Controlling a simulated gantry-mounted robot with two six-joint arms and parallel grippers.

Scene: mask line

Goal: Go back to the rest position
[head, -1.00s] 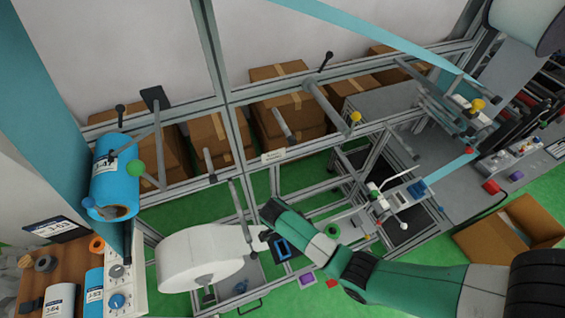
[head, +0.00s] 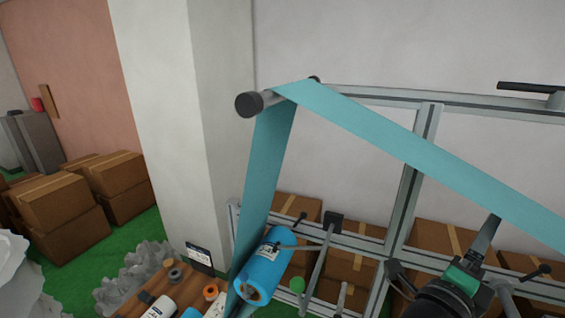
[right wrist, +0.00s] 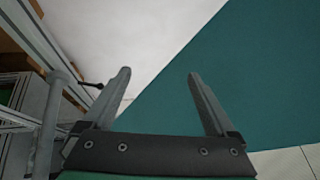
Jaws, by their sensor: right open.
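My right gripper (right wrist: 158,90) is open and empty in the right wrist view, its two grey fingers apart. The teal web (right wrist: 225,85) fills the right part of that view beyond the fingers. In the head view my right gripper (head: 487,240) points up at the lower right, in front of or just below the teal web (head: 380,138). I cannot tell whether it touches the web. My left gripper is not in view.
The web runs over a roller (head: 262,102) and down to a blue roll (head: 270,262) near a wooden table (head: 150,285). A metal frame (head: 408,200) stands behind my gripper. Cardboard boxes (head: 62,203) are stacked on the green floor at left.

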